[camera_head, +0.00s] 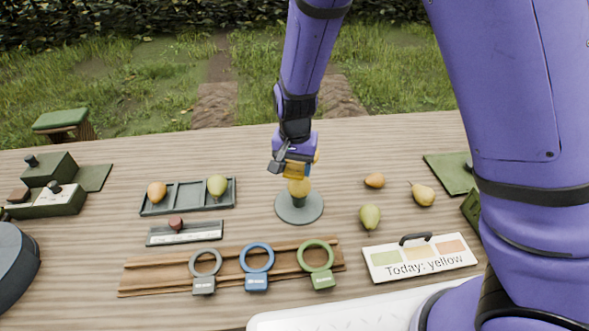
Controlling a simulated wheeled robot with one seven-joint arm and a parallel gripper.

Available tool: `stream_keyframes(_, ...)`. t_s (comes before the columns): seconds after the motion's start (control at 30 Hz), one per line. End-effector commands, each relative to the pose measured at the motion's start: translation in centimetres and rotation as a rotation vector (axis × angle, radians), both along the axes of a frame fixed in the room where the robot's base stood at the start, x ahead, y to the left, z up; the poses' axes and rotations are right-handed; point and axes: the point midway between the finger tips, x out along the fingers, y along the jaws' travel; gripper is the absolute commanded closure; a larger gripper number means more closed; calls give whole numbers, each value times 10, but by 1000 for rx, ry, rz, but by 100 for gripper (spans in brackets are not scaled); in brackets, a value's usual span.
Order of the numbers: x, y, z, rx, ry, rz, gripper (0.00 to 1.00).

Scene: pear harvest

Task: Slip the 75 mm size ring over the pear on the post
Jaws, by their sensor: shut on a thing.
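Three size rings with tags lie on a wooden rack near the front: a grey ring (194,265), a blue ring (244,258) and a green ring (304,256). The tag markings are too small to read, so I cannot tell which is 75 mm.
A dark tray (187,211) holds two pears, left of the post. Several loose pears, one of them green (370,217), lie to the right. A sign (420,257) reads "Today: yellow". The wooden rack (140,276) lies in front, beside a small grey bar (185,237).

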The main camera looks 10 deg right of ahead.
Motion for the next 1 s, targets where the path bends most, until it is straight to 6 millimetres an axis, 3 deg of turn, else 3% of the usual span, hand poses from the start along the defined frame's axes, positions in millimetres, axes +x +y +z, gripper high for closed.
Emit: stream_keyframes(1.0, 0, 0, -39, -1, 1, 0, 67)
